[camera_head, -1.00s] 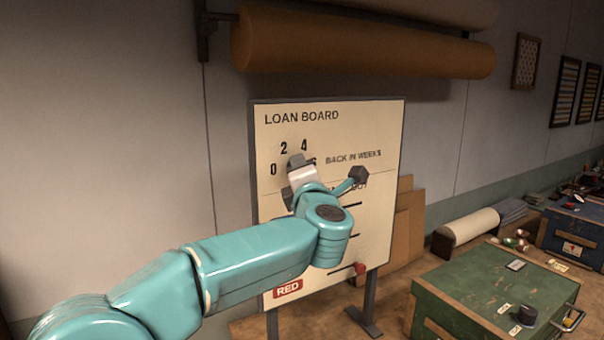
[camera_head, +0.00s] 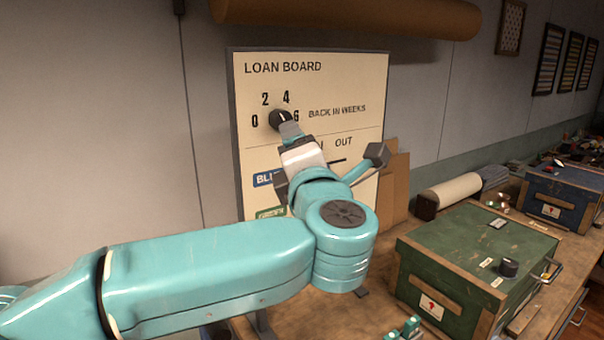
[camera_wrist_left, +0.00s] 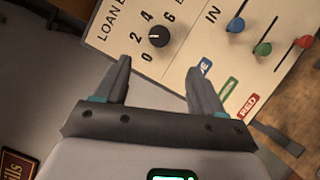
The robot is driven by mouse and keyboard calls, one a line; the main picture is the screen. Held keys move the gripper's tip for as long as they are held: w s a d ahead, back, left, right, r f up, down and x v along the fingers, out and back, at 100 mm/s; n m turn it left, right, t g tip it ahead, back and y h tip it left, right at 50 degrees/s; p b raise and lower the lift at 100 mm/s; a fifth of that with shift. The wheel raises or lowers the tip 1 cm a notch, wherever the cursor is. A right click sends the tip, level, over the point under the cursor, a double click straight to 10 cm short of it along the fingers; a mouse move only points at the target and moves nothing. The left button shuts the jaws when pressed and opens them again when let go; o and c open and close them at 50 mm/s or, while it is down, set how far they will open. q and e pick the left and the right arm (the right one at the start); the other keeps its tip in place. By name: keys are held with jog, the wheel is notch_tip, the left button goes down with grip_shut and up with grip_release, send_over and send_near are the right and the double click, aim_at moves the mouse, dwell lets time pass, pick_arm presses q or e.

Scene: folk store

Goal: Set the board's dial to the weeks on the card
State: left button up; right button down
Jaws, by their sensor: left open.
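The loan board (camera_head: 350,80) stands upright against the wall, printed with 0, 2, 4, 6 and "BACK IN WEEKS". Its round black dial (camera_head: 280,120) sits among the numbers, partly covered by my gripper in the head view. The left wrist view shows the dial (camera_wrist_left: 159,36) whole, with a white mark; I cannot tell exactly which number it points to. My left gripper (camera_head: 290,131) is open in front of the dial. Its two fingers (camera_wrist_left: 159,66) are apart and empty, with the dial ahead of the gap. I see no readable card. My right gripper is out of view.
The left wrist view shows blue (camera_wrist_left: 236,25), green (camera_wrist_left: 263,48) and red (camera_wrist_left: 306,42) slider knobs on the board. A green case (camera_head: 475,255) with a black knob stands on the bench at right. A blue case (camera_head: 565,195) stands behind it.

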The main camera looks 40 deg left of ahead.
pick_arm(q)
jog(key=v, duration=0.3)
jog(key=shift+s+d, duration=0.1)
jog(key=shift+d, duration=0.05)
dwell(0.4)
